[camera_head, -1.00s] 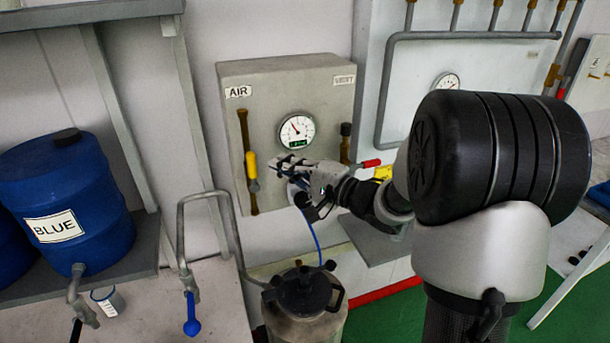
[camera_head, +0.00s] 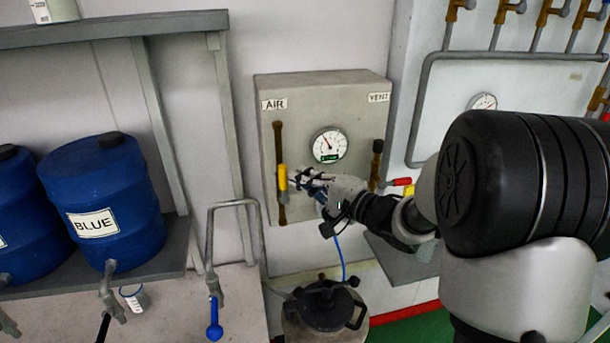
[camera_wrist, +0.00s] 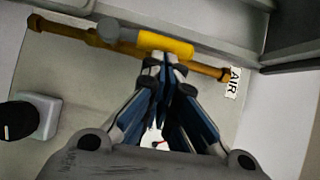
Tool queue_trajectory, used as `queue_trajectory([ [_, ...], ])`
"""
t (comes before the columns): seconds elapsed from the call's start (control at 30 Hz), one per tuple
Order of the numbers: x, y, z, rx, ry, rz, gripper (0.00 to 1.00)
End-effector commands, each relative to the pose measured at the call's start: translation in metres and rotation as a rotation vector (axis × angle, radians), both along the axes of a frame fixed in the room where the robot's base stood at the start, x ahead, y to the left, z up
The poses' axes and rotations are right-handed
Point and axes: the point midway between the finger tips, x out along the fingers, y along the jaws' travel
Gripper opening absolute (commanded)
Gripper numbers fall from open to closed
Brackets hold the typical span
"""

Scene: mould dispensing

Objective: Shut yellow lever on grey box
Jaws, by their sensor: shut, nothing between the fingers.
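The grey box (camera_head: 355,110) hangs on the wall, with an AIR label, a VENT label and a round gauge on its front. The yellow lever (camera_head: 283,177) sits on the brass pipe under the AIR label and lies in line with that pipe. In the wrist view the yellow lever (camera_wrist: 165,43) lies along the brass pipe, just beyond my fingertips. My gripper (camera_head: 298,180) is in front of the box, right of the lever. In the wrist view its fingers (camera_wrist: 165,65) are shut and empty, close to the lever; whether they touch it I cannot tell.
A red lever (camera_head: 402,182) sticks out at the box's right side. A dark-lidded pot (camera_head: 325,303) with a blue hose stands below. Blue barrels (camera_head: 103,200) sit on a shelf at left. A bent grey pipe with a blue-handled tap (camera_head: 214,320) stands between.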

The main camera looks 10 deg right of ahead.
Motion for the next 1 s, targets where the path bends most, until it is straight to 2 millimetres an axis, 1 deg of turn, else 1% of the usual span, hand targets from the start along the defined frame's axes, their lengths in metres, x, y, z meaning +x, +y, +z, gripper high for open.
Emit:
queue_trajectory([
  [0.73,0.0,0.011,0.007,-0.146,0.002,0.002,0.0],
  [1.0,0.0,0.021,0.015,-0.282,0.002,0.004,0.0],
])
